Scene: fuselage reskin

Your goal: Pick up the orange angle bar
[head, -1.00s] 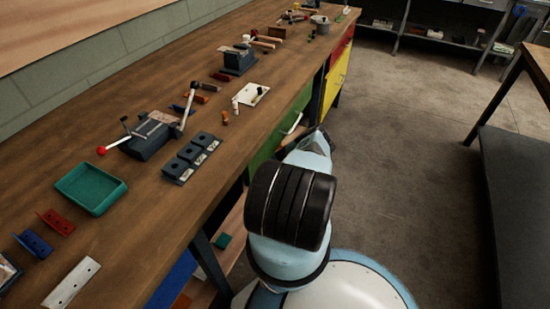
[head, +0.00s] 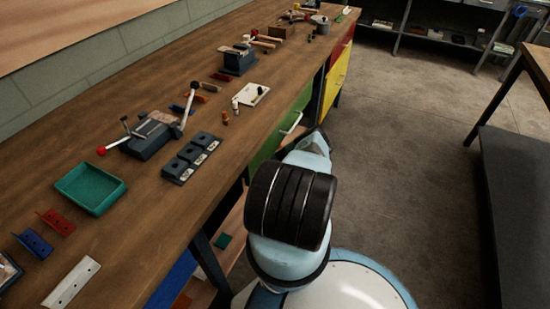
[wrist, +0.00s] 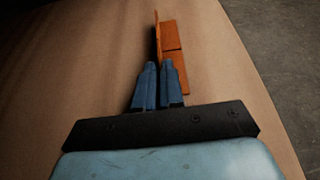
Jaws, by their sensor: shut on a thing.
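In the wrist view, my gripper (wrist: 159,66) is shut on an orange angle bar (wrist: 176,58). The bar's upright flange stands at the fingertips, and its other flange extends to the right of the fingers. A dark line crosses the wider flange. The fingers hide part of the bar. Whether the bar touches the brown surface behind it, I cannot tell. In the head view, my arm is beside the bench edge, and its dark, thick link hides the gripper and the held bar.
The wooden bench (head: 130,215) carries a green tray (head: 90,188), a vise-like fixture (head: 150,136), a dark block with several sockets (head: 191,158), red (head: 55,222) and blue (head: 34,243) angle pieces and a pale drilled bar (head: 71,282). Open floor (head: 405,170) lies right of the bench.

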